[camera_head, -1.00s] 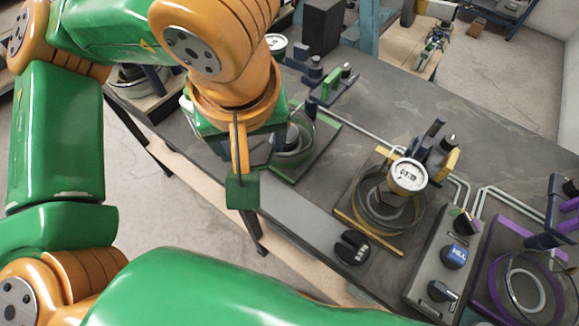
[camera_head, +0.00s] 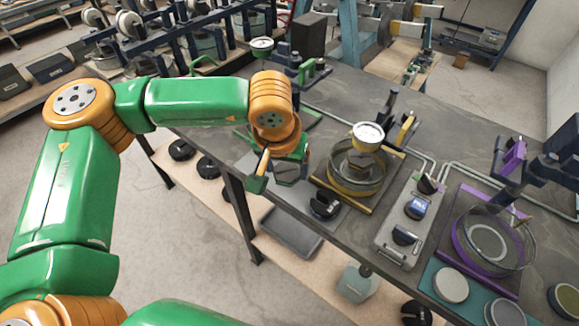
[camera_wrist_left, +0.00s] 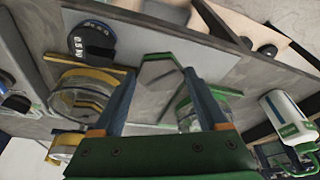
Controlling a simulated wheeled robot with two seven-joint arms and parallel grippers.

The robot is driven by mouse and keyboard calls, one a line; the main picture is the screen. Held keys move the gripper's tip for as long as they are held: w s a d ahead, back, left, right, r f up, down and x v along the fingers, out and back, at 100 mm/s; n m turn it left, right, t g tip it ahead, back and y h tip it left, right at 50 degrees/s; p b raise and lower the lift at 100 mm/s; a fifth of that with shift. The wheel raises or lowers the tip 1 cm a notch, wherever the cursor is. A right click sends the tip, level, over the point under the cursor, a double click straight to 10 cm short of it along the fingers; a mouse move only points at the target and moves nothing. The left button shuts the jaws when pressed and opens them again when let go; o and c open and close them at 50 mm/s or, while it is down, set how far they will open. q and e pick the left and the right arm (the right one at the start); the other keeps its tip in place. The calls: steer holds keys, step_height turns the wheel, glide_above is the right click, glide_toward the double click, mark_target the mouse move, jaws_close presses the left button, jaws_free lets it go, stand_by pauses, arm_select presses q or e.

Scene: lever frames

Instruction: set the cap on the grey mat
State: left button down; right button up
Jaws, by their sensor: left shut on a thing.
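My left gripper (camera_head: 286,174) is low over the front edge of the workbench, left of the yellow-framed fixture. In the left wrist view its two dark fingers (camera_wrist_left: 164,75) are shut on a grey, many-sided thing with a green edge, which I take to be the cap (camera_wrist_left: 158,72). In the head view the cap is mostly hidden by the gripper. A lighter grey strip, likely the grey mat (camera_head: 298,202), lies along the bench's front edge, below and beside the gripper. I cannot tell whether the cap touches it. My right gripper is not in view.
A black knob-topped weight (camera_head: 325,204) stands close right of the gripper. The yellow fixture (camera_head: 356,172) with a dial, a control box (camera_head: 408,218) and a purple fixture (camera_head: 487,240) stand further right. A green fixture (camera_wrist_left: 190,112) is near the fingers.

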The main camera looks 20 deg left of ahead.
mark_target(286, 172)
arm_select(q)
steer(key=shift+w+f, duration=0.25)
steer(key=shift+f, duration=0.1)
steer(key=x, duration=0.3)
steer(key=shift+s+f, duration=0.1)
steer(key=shift+s, duration=0.15)
steer(key=shift+w+a+f, duration=0.1)
steer(key=shift+w+f, duration=0.05)
steer(key=shift+f, duration=0.4)
jaws_free()
steer(key=shift+r+p, duration=0.35)
steer(key=shift+r, duration=0.1)
steer(key=b+v, duration=0.1)
steer(key=v, duration=1)
steer(key=shift+s+r+b, duration=0.25)
steer(key=shift+s+b, duration=0.05)
steer(key=shift+s, duration=0.05)
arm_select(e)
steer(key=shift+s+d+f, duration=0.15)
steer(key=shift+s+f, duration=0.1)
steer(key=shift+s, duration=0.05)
